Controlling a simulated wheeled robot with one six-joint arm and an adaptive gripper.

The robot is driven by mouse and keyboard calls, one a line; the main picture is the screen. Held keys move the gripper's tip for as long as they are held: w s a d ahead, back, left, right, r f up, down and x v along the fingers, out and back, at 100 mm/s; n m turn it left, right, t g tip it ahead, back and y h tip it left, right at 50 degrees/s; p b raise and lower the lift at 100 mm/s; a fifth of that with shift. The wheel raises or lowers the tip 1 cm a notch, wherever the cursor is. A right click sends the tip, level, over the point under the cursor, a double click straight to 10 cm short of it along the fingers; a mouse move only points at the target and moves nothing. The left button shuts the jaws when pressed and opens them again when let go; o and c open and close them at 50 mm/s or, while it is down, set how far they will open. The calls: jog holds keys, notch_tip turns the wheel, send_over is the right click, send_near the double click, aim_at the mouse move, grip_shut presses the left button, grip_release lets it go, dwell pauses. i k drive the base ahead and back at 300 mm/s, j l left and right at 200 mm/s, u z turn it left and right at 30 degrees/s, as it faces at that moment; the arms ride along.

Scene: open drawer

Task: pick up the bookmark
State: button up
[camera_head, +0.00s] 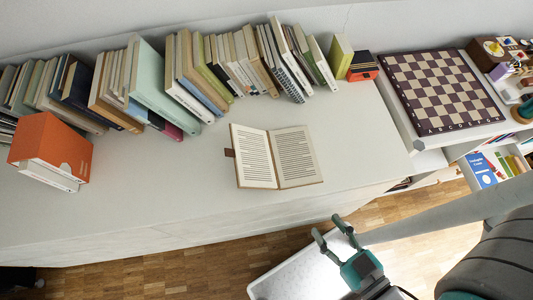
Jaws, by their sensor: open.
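An open book (278,157) lies on the white top of a long low cabinet. A small brown tab (229,153) sticks out past the left edge of its left page; it looks like the bookmark, and the rest of it is hidden by the book. My gripper (328,226) is at the lower middle, in front of the cabinet's front edge and to the lower right of the book. Its two fingers are apart, with nothing between them. It is clear of the book and the tab.
A row of books (190,75) stands along the wall behind the open book. An orange box (50,148) stands at the left. A chessboard (441,90) lies on a surface at the right. The cabinet top (160,200) is bare around the open book.

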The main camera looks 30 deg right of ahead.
aim_at(508, 172)
jog(key=k+j+z, duration=0.1)
jog(key=z, duration=1.15)
jog(key=i+z, duration=0.1)
jog(key=z, duration=1.3)
jog(key=i+l+u, duration=0.45)
jog(key=l+u, duration=0.25)
jog(key=l, duration=0.15)
jog(key=i, duration=0.05)
